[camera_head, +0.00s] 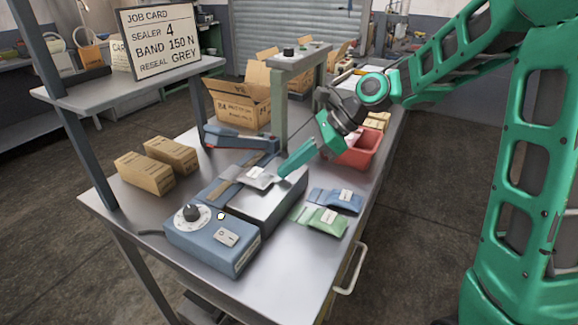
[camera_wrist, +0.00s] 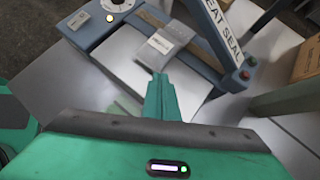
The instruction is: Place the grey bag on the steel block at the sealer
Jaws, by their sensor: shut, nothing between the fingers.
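The grey bag (camera_head: 259,177) lies flat on the steel block (camera_head: 268,207), with its far end across the sealing strip of the blue sealer (camera_head: 198,238). In the wrist view the grey bag (camera_wrist: 163,45) shows a pale label, and bare steel block (camera_wrist: 121,63) shows beside it. My green gripper (camera_head: 282,173) is shut and empty, with its tips close to the bag's near edge. The wrist view also shows my gripper's tips (camera_wrist: 160,77) at that edge; whether they touch it I cannot tell. The sealer's arm (camera_wrist: 222,35) is raised beyond the bag.
A blue bag (camera_head: 333,201) and a green bag (camera_head: 318,221) lie on the bench right of the block. A red bin (camera_head: 364,151) stands behind them. Small cartons (camera_head: 146,173) stand at the left. The job card (camera_head: 158,42) reads sealer 4, reseal grey.

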